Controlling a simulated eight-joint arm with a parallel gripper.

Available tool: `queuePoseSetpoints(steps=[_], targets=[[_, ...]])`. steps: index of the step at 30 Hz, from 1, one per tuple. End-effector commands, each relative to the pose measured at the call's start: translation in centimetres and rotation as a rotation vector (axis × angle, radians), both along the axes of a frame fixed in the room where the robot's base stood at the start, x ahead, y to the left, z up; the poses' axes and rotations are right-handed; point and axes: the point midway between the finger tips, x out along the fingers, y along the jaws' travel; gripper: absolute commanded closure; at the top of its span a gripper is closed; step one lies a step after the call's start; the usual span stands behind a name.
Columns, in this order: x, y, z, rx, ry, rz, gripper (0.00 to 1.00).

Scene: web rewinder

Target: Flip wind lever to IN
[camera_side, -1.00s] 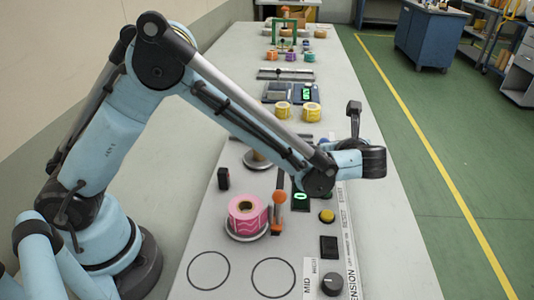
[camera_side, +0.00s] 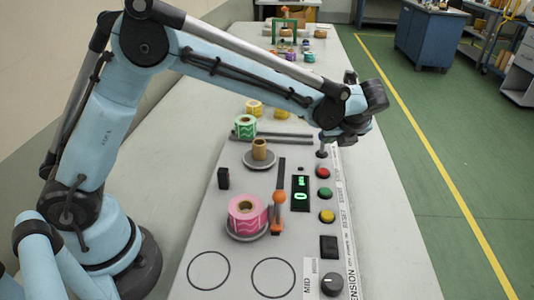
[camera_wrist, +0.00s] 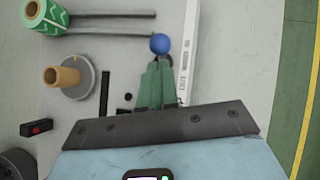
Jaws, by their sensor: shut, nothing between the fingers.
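A lever with a blue ball knob (camera_wrist: 160,43) shows in the wrist view, beside the white label strip. I cannot read its position marks, so I cannot tell whether it stands at IN. My gripper (camera_wrist: 163,64) is shut and empty, its green fingers just below the blue knob in that picture. Whether they touch the knob or its stem is unclear. In the side view my gripper (camera_side: 326,138) is low over the right side of the panel, and its wrist hides much of the lever area.
An orange-knobbed lever (camera_side: 279,198) stands by the pink roll (camera_side: 247,214). Red (camera_side: 323,173), green (camera_side: 325,193) and yellow (camera_side: 327,216) buttons line the panel beside a lit display (camera_side: 300,194). A tan core (camera_wrist: 62,77) sits on a disc, near a green roll (camera_wrist: 44,16).

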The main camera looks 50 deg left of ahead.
Motion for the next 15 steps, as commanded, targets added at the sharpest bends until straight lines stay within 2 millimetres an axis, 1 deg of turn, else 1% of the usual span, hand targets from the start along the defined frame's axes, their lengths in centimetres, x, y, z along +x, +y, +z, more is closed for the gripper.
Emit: queuePoseSetpoints(steps=[9, 15], targets=[[0.0, 0.0, 1.3, 0.001, -0.001, 0.000, 1.00], [0.0, 0.0, 1.4, 0.002, -0.001, 0.000, 1.00]])
